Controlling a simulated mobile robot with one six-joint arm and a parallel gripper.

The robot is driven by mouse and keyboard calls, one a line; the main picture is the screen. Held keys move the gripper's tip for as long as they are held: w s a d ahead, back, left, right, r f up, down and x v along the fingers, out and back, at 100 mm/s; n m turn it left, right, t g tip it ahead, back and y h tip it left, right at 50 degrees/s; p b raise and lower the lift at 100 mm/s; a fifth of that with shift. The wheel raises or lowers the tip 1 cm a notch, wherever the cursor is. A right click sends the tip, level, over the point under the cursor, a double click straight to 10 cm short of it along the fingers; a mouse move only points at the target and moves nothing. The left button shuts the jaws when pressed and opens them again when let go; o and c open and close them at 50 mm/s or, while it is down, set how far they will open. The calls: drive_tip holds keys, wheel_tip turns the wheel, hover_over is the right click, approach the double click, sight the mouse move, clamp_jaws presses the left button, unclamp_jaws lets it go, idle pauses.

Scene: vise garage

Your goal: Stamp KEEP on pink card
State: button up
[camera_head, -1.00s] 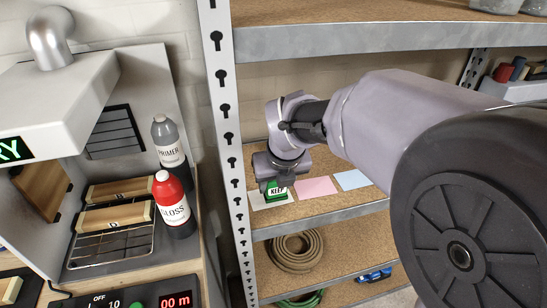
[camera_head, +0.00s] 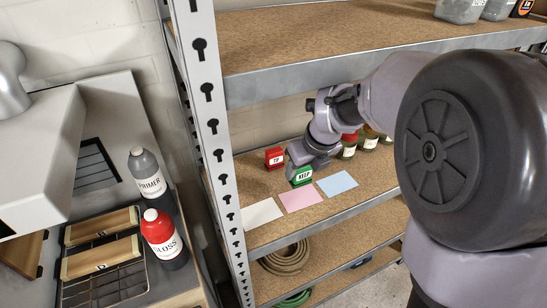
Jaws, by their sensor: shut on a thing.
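My gripper (camera_head: 306,163) is shut on the green KEEP stamp (camera_head: 301,177), whose white label faces the camera. The pink card (camera_head: 301,201) lies flat on the middle shelf. The stamp appears at the card's far edge, in line with it. I cannot tell how high the stamp is above the shelf or whether it touches. A white card (camera_head: 261,215) lies left of the pink card and a blue card (camera_head: 337,183) lies right of it. The gripper's fingers are mostly hidden by the wrist.
A red stamp (camera_head: 274,158) stands behind the cards to the left. Several small jars (camera_head: 349,147) stand behind my wrist. The shelf upright (camera_head: 205,95) and upper shelf edge (camera_head: 290,84) bound the space. Primer (camera_head: 149,181) and gloss (camera_head: 162,236) bottles stand left.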

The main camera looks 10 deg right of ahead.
sight(304, 183)
drive_tip(key=shift+w+d+f+b, duration=0.15)
drive_tip(key=shift+d+f+b, duration=0.1)
drive_tip(key=shift+b, duration=0.15)
wheel_tip(304, 183, down, 5)
drive_tip(key=b, duration=0.4)
drive_tip(key=shift+d+f+b, duration=0.1)
drive_tip(key=shift+f+b, duration=0.05)
drive_tip(key=shift+b, duration=0.15)
drive_tip(key=shift+f+b, duration=0.4)
drive_tip(key=shift+f, duration=0.15)
idle(0.7)
wheel_tip(304, 183, up, 7)
drive_tip(key=p, duration=0.6)
drive_tip(key=shift+r, duration=0.15)
idle(0.3)
